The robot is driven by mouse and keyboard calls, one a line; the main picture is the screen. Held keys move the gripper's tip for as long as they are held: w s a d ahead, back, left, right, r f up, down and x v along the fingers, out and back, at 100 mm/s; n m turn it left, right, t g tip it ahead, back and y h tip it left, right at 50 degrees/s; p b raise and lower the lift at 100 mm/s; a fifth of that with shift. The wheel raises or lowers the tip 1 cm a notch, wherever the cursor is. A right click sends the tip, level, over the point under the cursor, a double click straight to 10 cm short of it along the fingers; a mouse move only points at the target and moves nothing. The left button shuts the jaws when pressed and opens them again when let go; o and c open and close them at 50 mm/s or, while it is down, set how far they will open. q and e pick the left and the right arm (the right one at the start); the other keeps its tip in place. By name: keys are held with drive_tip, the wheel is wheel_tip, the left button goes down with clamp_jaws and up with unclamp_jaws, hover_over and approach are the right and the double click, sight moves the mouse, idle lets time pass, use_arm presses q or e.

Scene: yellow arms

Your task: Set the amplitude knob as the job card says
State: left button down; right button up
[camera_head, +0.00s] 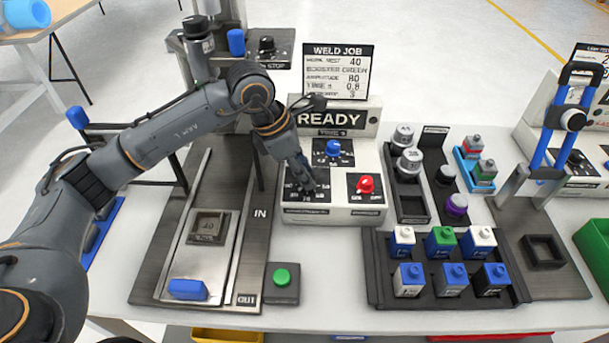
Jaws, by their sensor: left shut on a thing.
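The job card (337,72), headed WELD JOB, stands behind the control box (333,213); its amplitude row reads 80. The box's display reads READY. My left gripper (304,187) reaches down from the upper left onto the dial at the box's left front and is shut on the amplitude knob there. The gripper covers the knob, so its pointer is hidden. The dial's label is too small to read. A blue time knob (333,148) sits above, and a red knob (365,184) sits to the right. My right gripper is not in view.
Left of the box is a slide with a nest marked 40 (208,227) and a blue block (187,289). A green button (281,277) stands in front.

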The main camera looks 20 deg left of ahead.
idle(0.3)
use_arm(q)
drive_tip(key=c, duration=1)
unclamp_jaws()
drive_tip(key=shift+c, duration=0.2)
drive_tip(key=v, duration=1.2)
drive_tip(key=shift+w, duration=0.1)
